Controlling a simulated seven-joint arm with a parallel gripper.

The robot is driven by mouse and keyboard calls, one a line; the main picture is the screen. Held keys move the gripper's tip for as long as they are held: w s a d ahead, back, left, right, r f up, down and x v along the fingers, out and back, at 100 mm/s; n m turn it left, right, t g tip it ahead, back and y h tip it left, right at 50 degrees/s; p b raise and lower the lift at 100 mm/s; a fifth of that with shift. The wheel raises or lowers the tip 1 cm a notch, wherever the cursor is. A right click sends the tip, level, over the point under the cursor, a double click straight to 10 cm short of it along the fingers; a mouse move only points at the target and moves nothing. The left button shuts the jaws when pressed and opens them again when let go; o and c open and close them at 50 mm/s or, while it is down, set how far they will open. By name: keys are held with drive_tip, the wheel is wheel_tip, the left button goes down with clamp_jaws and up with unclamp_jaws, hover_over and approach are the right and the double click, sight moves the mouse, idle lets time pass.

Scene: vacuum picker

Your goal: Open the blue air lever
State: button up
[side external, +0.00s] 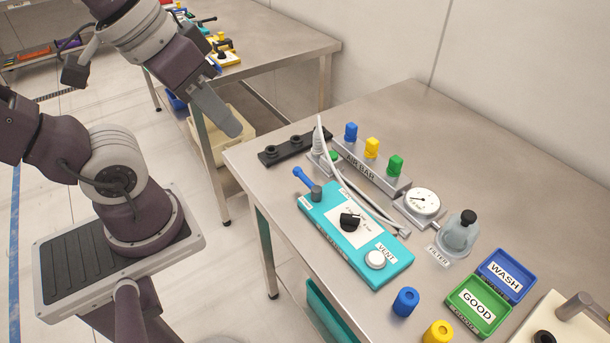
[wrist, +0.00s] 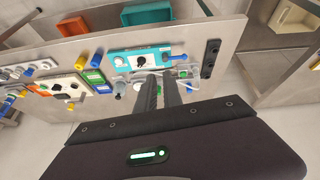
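The panel carries a black knob (side external: 350,220) and a white VENT button (side external: 375,259). It also shows in the wrist view (wrist: 125,51), beyond my fingertips. My gripper (side external: 232,128) hangs in the air, left of and above the lever, beyond the table edge in the picture. In the wrist view its two fingers (wrist: 161,76) show a narrow gap, with nothing held.
A black rail (side external: 295,149) lies behind the lever. Pale hoses and the AIR BAR (side external: 372,167) with coloured knobs run behind the panel. A gauge (side external: 422,202), a filter (side external: 459,235), and the WASH (side external: 506,272) and GOOD (side external: 478,304) trays stand to the right.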

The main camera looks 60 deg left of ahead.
drive_tip(key=w+n+g, duration=0.1)
drive_tip(key=n, duration=0.1)
drive_tip(key=w+n+g+h, duration=0.1)
drive_tip(key=n, duration=0.1)
drive_tip(key=w+n, duration=0.1)
drive_tip(key=n, duration=0.2)
drive_tip(key=shift+w+a+f+g, duration=0.1)
drive_tip(key=shift+w+f+g, duration=0.15)
drive_tip(key=shift+f+g, duration=0.15)
clamp_jaws()
drive_tip(key=w+a+f+n+g, duration=0.2)
drive_tip(key=w+f+n, duration=0.3)
drive_tip(key=n, duration=0.9)
drive_tip(key=w+a+f+n+g+y, duration=0.1)
drive_tip(key=w+a+f+n+g, duration=0.2)
drive_tip(key=n, duration=1)
drive_tip(key=w+f+g, duration=0.1)
drive_tip(key=w+f, duration=0.2)
drive_tip(key=shift+w+a+f+n, duration=0.25)
drive_tip(key=shift+w+f+n, duration=0.05)
drive_tip(key=shift+f+n, duration=0.1)
